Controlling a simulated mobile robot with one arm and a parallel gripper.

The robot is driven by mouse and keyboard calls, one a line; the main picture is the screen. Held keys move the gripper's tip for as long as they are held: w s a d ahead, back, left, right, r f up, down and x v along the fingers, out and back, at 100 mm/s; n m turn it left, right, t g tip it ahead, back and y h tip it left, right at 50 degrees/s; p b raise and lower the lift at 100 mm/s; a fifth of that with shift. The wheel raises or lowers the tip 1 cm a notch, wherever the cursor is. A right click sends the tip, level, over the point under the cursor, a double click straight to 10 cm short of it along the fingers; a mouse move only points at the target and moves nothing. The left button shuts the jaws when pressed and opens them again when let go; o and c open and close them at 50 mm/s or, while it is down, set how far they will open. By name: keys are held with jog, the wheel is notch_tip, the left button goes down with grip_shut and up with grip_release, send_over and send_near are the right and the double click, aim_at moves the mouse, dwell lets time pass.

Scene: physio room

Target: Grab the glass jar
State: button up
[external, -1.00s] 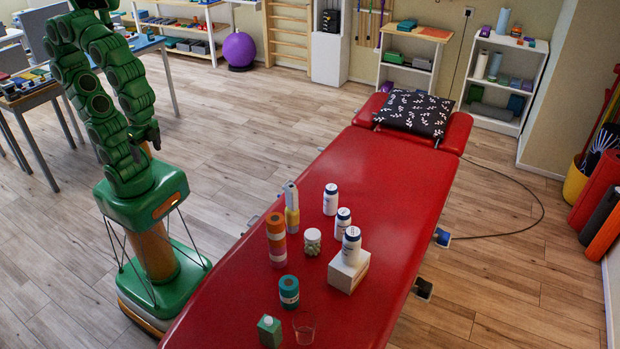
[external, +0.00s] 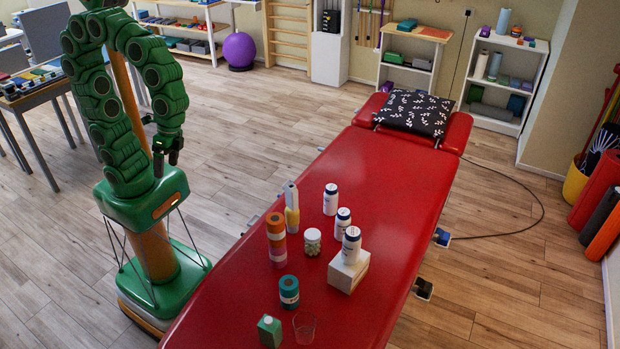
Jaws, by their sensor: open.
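A small clear jar with a white lid and pale contents (external: 313,242) stands on the red treatment table, right of a stack of coloured rolls; it looks like the glass jar. My gripper (external: 168,160) hangs below my green arm, left of the table and above the floor. It is empty and well apart from the jar. Its fingers are small and dark in this view.
Near the jar on the table (external: 390,190) stand stacked rolls (external: 276,240), a yellow bottle (external: 292,217), several white bottles (external: 331,199), a white box (external: 348,272), a teal roll (external: 289,291), a green carton (external: 270,331) and a clear cup (external: 304,327). The table's far half is clear up to a patterned pillow (external: 414,112).

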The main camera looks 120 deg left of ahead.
jog(key=w+a+f+n+t+h, duration=0.1)
jog(key=w+n+h, duration=0.25)
jog(key=w, duration=1.15)
jog(key=n+t+h, duration=0.3)
jog(key=n+t, duration=0.2)
jog(key=n, duration=0.4)
send_over(314, 242)
jog(key=s+d, duration=0.2)
jog(key=s, duration=0.1)
notch_tip(314, 242, down, 12)
jog(key=a+f+n, duration=0.1)
jog(key=f+n, duration=0.1)
jog(key=a+f+n+t+h, duration=0.1)
jog(key=a+f+n, duration=0.1)
jog(key=f, duration=0.1)
jog(key=w+a+f+n+h, duration=0.1)
jog(key=a+f+n, duration=0.1)
jog(key=f, duration=0.1)
jog(key=shift+w+f+n+t, duration=0.1)
jog(key=shift+f+n+t, duration=0.15)
jog(key=shift+t, duration=0.05)
jog(key=shift+a+f+n+h, duration=0.25)
jog(key=shift+f+n, duration=0.35)
jog(key=shift+f, duration=2.1)
jog(key=f, duration=0.1)
jog(key=d+f, duration=0.1)
jog(key=f, duration=0.1)
jog(key=shift+w+f, duration=0.15)
jog(key=shift+x, duration=0.95)
jog(key=shift+c, duration=0.3)
